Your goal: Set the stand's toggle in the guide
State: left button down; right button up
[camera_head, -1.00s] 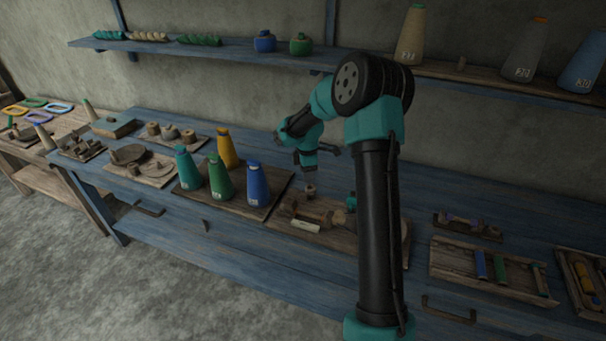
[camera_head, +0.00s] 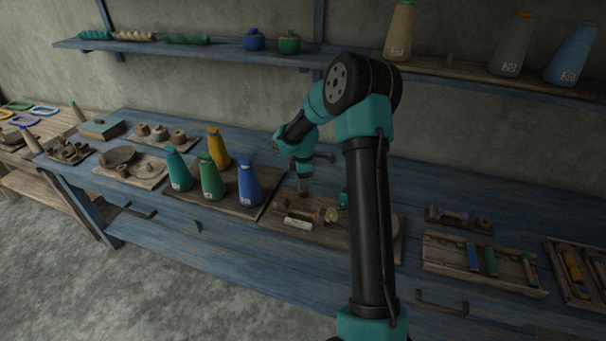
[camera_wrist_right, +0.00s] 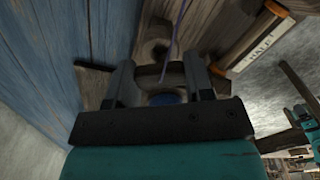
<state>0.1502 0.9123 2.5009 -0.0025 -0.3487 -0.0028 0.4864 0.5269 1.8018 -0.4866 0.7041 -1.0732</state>
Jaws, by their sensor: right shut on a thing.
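My right gripper (camera_head: 303,187) is low over the wooden stand board (camera_head: 335,240) in the head view. In the right wrist view its two fingers (camera_wrist_right: 160,75) are shut on a small round wooden piece with a dark blue centre (camera_wrist_right: 165,98), which looks like the toggle. A thin purple thread (camera_wrist_right: 180,35) runs up from it. Just beyond it is another wooden block with a round hole (camera_wrist_right: 155,48), perhaps the guide. The fingers hide the piece's sides, and I cannot tell whether it touches the board. My left gripper is not in view.
A tray of coloured spools (camera_head: 480,262) is on the right. The wall shelf (camera_head: 200,52) runs above.

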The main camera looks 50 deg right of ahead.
jog(key=shift+s+f, duration=0.1)
jog(key=shift+f, duration=1)
jog(key=shift+f, duration=0.1)
jog(key=o, duration=1)
jog(key=shift+s+a+f, duration=0.1)
jog(key=r, duration=1.8)
jog(key=shift+w+d+r, duration=0.2)
jog(key=shift+w+r, duration=0.05)
jog(key=shift+r, duration=0.1)
